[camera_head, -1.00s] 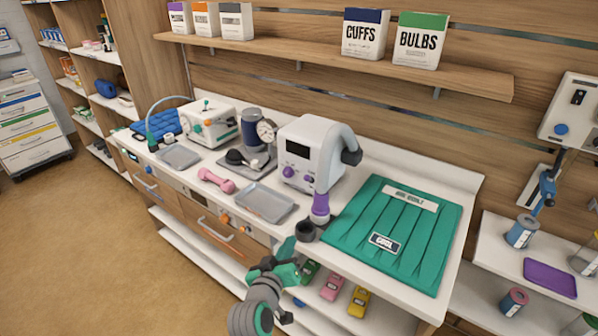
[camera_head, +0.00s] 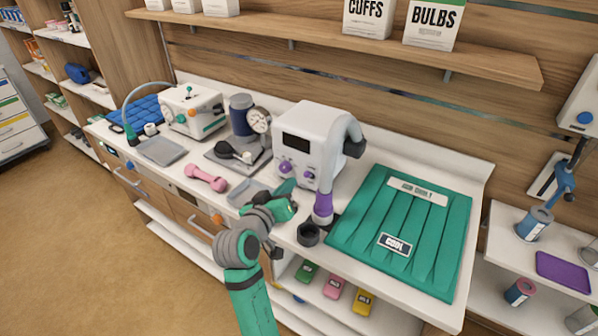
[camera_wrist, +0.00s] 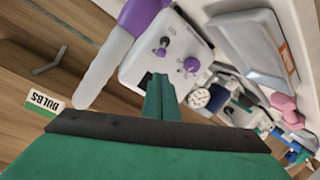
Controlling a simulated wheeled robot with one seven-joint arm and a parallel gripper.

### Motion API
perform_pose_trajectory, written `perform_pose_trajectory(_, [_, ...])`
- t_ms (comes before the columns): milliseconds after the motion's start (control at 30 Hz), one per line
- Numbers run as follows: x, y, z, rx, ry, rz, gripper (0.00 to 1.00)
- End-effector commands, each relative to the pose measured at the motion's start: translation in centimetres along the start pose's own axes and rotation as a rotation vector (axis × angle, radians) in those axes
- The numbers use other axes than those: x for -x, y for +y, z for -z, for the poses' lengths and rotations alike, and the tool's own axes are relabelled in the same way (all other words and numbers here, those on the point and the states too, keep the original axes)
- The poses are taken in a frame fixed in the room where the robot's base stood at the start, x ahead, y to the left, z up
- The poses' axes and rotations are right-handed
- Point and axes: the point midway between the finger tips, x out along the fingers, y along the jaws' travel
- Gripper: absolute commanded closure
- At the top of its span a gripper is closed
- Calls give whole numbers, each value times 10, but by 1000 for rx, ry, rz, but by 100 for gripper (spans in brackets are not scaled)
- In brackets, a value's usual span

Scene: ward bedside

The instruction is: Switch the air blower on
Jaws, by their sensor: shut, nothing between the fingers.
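The air blower (camera_head: 305,142) is a white box on the counter with a dark display, purple knobs (camera_head: 285,167) on its front and a grey hose (camera_head: 351,135) at its right. The hose ends in a purple nozzle (camera_head: 323,206). My gripper (camera_head: 289,190) is shut and empty, just in front of the blower's lower front, apart from it as far as I can tell. In the wrist view the shut fingers (camera_wrist: 161,95) point toward the blower's front panel (camera_wrist: 165,50), where a purple knob (camera_wrist: 191,64) and a smaller dark-and-purple control (camera_wrist: 163,44) show. The display is mostly hidden there.
A green quilted mat (camera_head: 405,230) labelled COOL lies right of the blower. A dark ring-shaped holder (camera_head: 308,234) stands at the counter's front edge. A metal tray (camera_head: 240,191), partly behind my arm, and a pink dumbbell (camera_head: 206,178) lie to the left.

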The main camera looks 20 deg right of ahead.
Motion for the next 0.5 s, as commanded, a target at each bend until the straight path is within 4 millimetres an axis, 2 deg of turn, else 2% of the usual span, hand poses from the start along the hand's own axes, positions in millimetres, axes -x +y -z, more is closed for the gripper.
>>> perform_pose_trajectory(167, [-16, 0, 0, 1, -2, -1, 100])
perform_pose_trajectory(500, [-73, 2, -1, -1, -3, -3, 100])
